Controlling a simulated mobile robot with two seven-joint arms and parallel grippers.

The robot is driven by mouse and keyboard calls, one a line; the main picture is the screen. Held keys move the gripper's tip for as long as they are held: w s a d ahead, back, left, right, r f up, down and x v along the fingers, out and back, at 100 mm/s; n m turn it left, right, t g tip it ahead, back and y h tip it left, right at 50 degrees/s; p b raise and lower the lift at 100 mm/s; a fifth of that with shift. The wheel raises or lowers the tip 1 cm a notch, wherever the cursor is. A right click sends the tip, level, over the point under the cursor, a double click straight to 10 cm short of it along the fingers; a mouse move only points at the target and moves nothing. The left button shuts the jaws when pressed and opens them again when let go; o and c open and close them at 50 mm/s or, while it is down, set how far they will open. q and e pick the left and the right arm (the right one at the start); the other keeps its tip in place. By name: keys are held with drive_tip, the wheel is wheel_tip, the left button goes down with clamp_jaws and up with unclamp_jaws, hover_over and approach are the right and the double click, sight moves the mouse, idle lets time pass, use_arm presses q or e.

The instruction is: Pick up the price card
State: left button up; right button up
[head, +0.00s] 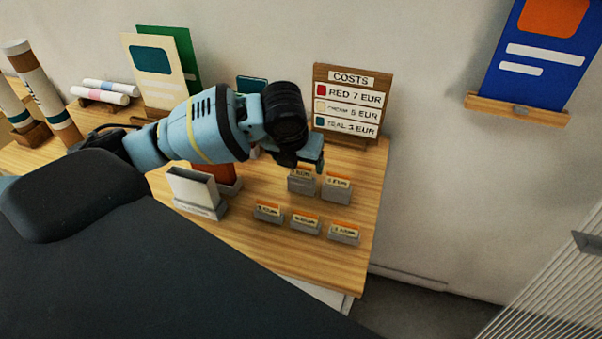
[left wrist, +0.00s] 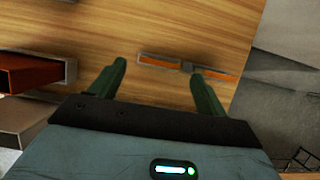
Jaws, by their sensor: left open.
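Several small price cards with orange tops stand in grey holders on the wooden table. The back row has a left card (head: 301,175) and a right card (head: 337,182); in front are three more, including a middle card (head: 306,220). My left gripper (head: 312,165) is above the back-row left card and partly covers it. In the left wrist view, my open left gripper (left wrist: 158,82) has green fingers spread with nothing between them. Two orange card edges, a left one (left wrist: 160,62) and a right one (left wrist: 220,75), lie beyond the fingertips. My right gripper is not seen.
A costs board (head: 349,100) stands at the table's back right. A grey-white box (head: 195,190) and a red-brown block (head: 222,177) are left of the cards. The table's right edge (head: 375,215) is close to the cards. Bare wood (head: 255,250) lies in front.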

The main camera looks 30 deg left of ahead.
sight(301, 167)
use_arm(q)
drive_tip(key=shift+x, duration=1.7)
drive_tip(key=c, duration=1)
drive_tip(key=shift+r, duration=0.5)
wheel_tip(301, 167, up, 3)
drive_tip(key=shift+w+a+f, duration=0.1)
drive_tip(key=shift+f, duration=0.15)
drive_tip(key=shift+s+d+r, duration=0.25)
drive_tip(key=shift+s+d, duration=0.4)
drive_tip(key=shift+s, duration=2)
drive_tip(key=shift+s+d+r, duration=0.25)
drive_tip(key=shift+s+d, duration=0.4)
drive_tip(key=shift+s, duration=1.95)
drive_tip(key=shift+s+d+r, duration=0.25)
drive_tip(key=shift+s+d, duration=0.35)
drive_tip(key=shift+s, duration=2.05)
